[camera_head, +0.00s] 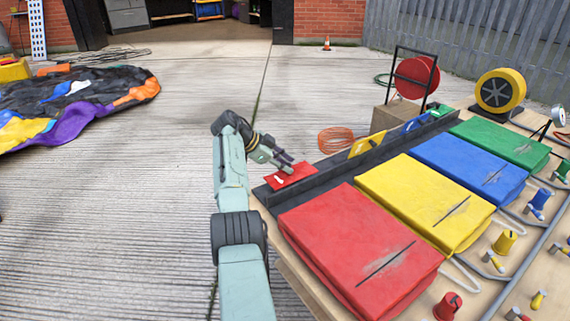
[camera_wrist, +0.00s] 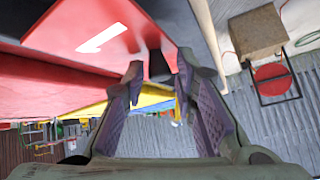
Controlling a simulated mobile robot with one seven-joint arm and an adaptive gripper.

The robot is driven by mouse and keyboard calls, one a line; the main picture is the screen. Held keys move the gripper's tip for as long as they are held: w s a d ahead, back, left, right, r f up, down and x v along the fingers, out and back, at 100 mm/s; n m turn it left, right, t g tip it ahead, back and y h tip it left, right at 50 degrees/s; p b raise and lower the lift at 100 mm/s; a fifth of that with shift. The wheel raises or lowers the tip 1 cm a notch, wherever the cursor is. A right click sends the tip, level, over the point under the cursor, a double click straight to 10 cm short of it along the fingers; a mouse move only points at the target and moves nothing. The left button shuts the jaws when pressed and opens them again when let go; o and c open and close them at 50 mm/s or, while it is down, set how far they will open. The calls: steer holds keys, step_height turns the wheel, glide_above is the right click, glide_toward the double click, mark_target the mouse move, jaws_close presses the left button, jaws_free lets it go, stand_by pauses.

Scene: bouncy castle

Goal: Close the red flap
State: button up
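The red flap (camera_head: 291,177) is a small red plate with a white arrow, at the near left end of a dark rail (camera_head: 330,168) behind the red cushion-like block (camera_head: 360,245). It leans out over the rail's outer side. In the wrist view the red flap (camera_wrist: 75,30) fills the upper left. My gripper (camera_head: 287,163) is just beyond the flap in the head view. In the wrist view my gripper (camera_wrist: 160,68) has its fingers apart, with nothing clearly held. The flap's edge is close to the left fingertip; I cannot tell whether they touch.
A yellow flap (camera_head: 367,142) and a blue flap (camera_head: 416,123) stand farther along the rail. Yellow (camera_head: 425,200), blue (camera_head: 470,165) and green (camera_head: 505,140) blocks follow the red one. A cardboard box (camera_head: 392,116) and red reel (camera_head: 415,77) stand behind.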

steer(key=v, duration=1.2)
